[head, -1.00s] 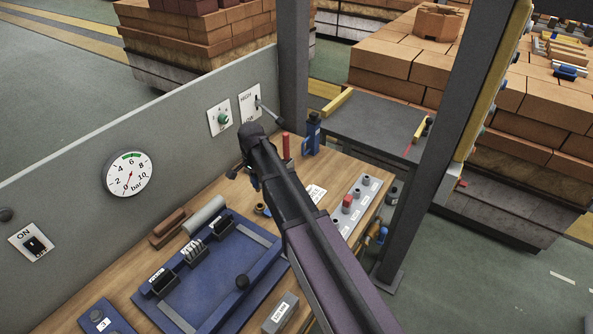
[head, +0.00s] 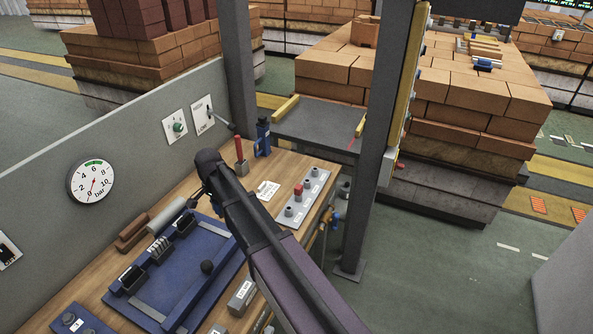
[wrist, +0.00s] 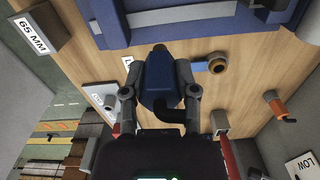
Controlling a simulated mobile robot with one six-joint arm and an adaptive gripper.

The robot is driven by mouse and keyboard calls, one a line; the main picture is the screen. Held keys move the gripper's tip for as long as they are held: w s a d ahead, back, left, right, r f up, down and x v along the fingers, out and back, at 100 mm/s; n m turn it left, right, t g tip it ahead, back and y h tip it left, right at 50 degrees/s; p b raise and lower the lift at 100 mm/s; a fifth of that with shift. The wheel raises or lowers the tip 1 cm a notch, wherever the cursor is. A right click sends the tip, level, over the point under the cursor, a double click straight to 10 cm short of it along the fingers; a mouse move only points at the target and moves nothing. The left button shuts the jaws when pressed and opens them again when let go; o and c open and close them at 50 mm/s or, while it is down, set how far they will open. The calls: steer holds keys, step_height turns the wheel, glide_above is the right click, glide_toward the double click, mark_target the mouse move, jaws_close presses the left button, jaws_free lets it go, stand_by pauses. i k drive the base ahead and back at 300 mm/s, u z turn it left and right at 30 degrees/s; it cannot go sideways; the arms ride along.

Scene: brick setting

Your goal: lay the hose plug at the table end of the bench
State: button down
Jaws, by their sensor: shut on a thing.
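My gripper (head: 207,200) is above the wooden bench (head: 185,205), beyond the blue tray. In the wrist view my gripper (wrist: 160,65) is shut on a blue piece with a dark grey end, which I take to be the hose plug (wrist: 158,92). A black curved part shows beside it. In the head view my arm and fingers mostly hide it. The table end of the bench is the far end, by the dark grey table (head: 318,122).
A blue bottle-shaped tool (head: 263,138) and a red-handled piece (head: 239,153) stand at the far end. A grey peg strip (head: 310,190) lies along the right edge. The blue tray (head: 195,262) is nearer. A brass fitting (wrist: 217,65) is on the bench. A panel (head: 130,140) backs it.

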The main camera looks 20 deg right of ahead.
mark_target(290, 161)
steer(key=u, duration=0.05)
steer(key=k, duration=0.8)
steer(key=z, duration=0.35)
steer(key=i, duration=0.5)
steer(key=z, duration=0.45)
steer(key=i, duration=1.6)
steer(key=u, duration=0.4)
